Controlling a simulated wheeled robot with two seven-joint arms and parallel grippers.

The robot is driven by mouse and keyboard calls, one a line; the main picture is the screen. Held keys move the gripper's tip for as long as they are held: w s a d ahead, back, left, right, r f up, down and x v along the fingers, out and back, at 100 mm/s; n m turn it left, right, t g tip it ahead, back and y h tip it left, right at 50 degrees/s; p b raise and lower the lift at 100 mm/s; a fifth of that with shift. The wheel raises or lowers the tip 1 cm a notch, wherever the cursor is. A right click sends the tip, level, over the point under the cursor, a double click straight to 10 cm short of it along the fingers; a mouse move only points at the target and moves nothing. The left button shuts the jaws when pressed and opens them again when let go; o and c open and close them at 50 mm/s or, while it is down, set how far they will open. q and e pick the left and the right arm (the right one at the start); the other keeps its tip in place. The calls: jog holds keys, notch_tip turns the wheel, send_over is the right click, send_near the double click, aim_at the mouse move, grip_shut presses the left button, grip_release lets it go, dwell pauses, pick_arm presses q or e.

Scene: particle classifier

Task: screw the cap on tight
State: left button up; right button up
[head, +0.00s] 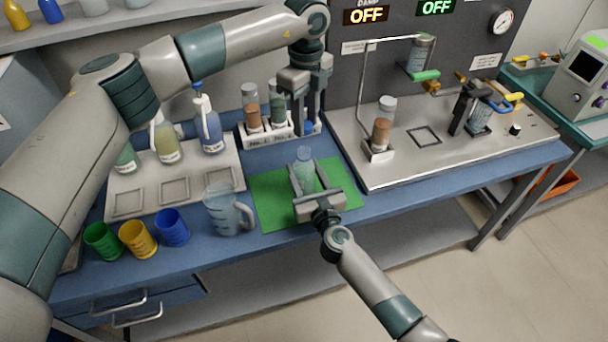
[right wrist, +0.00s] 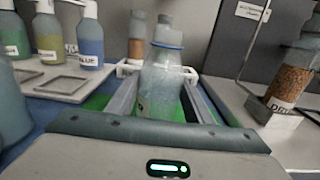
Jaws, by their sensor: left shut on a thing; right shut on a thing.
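A clear, pale bottle (head: 304,168) stands upright on the green mat (head: 270,198). My right gripper (head: 306,184) is shut around its body. In the right wrist view the bottle (right wrist: 165,85) has a blue ring at its neck and a narrow top, with the finger plates on both sides. My left gripper (head: 306,128) points down at the right end of the white rack, behind the bottle and apart from it. It is shut on a small blue thing (head: 311,127), seemingly the cap, largely hidden between the fingers.
The white rack (head: 262,140) holds bottles with brown and greenish contents. A clear jug (head: 226,212) stands left of the mat, near green, yellow and blue cups (head: 172,227). Pump bottles stand on a tray (head: 222,178). A steel station (head: 375,178) is on the right.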

pick_arm(q)
send_over(305, 155)
jog(key=shift+f, duration=2.45)
jog(key=shift+f, duration=0.1)
jog(key=shift+f, duration=0.8)
jog(key=shift+f, duration=0.55)
